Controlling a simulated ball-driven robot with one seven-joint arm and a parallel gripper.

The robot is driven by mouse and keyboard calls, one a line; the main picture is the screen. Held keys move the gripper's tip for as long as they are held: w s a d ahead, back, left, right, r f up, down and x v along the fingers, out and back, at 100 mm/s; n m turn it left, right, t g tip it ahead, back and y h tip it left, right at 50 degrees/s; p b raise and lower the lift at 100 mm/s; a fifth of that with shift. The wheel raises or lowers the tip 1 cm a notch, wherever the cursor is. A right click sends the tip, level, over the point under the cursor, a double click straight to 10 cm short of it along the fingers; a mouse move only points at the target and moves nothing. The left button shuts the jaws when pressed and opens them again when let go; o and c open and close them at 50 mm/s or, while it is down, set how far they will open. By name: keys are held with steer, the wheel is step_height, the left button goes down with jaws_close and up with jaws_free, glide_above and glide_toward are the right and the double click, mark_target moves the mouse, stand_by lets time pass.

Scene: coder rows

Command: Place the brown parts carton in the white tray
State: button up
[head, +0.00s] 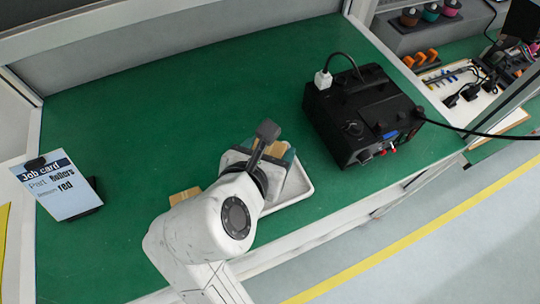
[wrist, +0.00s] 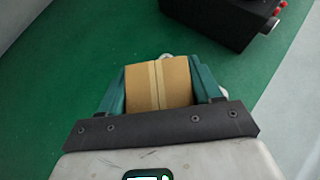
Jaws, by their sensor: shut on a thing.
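My gripper (wrist: 158,86) has teal fingers and is shut on the brown parts carton (wrist: 145,88), a tan box with a paler stripe down its middle. In the head view only a bit of the carton (head: 277,148) shows past my wrist. The white tray (head: 298,189) lies beneath and beside my gripper, mostly hidden by my arm. Small white bits of the tray (wrist: 166,56) show around the carton in the wrist view. I cannot tell whether the carton touches the tray.
Another brown piece (head: 184,196) lies left of my arm, partly hidden. A black powered box (head: 362,115) with a cable stands to the right. A job card (head: 57,187) stands at the far left. The green bench top (head: 150,110) is clear at the back left.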

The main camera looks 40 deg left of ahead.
steer(key=shift+w+a+f, duration=0.15)
steer(key=shift+f, duration=0.05)
steer(key=shift+w+f, duration=0.15)
steer(key=shift+f, duration=1.55)
steer(key=shift+f, duration=0.1)
steer(key=o, duration=1.1)
steer(key=shift+o, duration=0.2)
steer(key=shift+s+r, duration=0.2)
steer(key=v, duration=1.1)
steer(key=shift+s+r+p, duration=0.2)
steer(key=shift+r+p, duration=0.05)
steer(key=shift+p, duration=0.05)
